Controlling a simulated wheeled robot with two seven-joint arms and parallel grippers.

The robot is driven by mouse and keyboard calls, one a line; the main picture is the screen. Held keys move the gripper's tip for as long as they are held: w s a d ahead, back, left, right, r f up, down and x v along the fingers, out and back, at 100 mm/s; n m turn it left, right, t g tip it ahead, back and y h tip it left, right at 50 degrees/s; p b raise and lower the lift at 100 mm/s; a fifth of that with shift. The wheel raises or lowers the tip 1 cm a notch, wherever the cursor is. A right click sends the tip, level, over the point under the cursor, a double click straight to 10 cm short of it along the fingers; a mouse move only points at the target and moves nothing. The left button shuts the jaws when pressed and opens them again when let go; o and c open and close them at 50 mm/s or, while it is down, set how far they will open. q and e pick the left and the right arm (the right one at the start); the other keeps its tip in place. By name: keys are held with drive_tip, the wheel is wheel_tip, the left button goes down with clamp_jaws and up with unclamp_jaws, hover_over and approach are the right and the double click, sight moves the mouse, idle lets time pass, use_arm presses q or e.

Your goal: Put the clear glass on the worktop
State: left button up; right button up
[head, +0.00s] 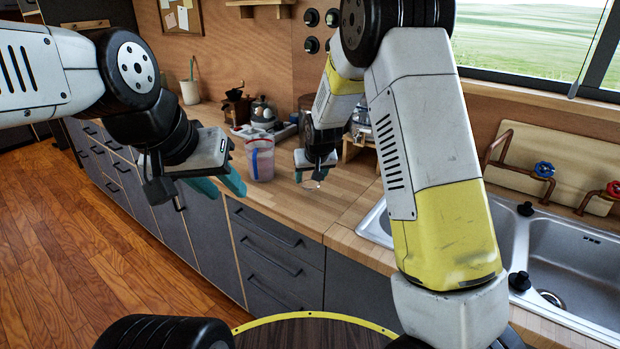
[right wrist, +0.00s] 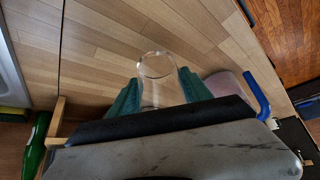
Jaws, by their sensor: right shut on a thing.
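The clear glass (head: 311,184) is between the teal fingers of my right gripper (head: 312,178), over the wooden worktop (head: 300,212). In the right wrist view the glass (right wrist: 158,66) shows its round rim between the two fingers, with the worktop (right wrist: 100,55) behind it. I cannot tell whether the glass touches the worktop. My right gripper is shut on it. My left gripper (head: 218,184) is empty, its teal fingers apart, in front of the worktop's front edge and above the dark drawers.
A clear pitcher with a blue handle (head: 260,158) stands on the worktop, left of the glass. A coffee grinder (head: 236,106) and a kettle (head: 262,113) stand farther back. A steel sink (head: 570,262) is at the right. The worktop's front strip is clear.

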sight(310, 185)
drive_tip(key=shift+w+a+f, duration=0.1)
drive_tip(key=shift+w+f, duration=0.1)
drive_tip(key=shift+f, duration=1.55)
drive_tip(key=shift+f, duration=0.1)
drive_tip(key=o, duration=1.6)
drive_tip(key=shift+f, duration=0.1)
drive_tip(key=shift+c, duration=0.2)
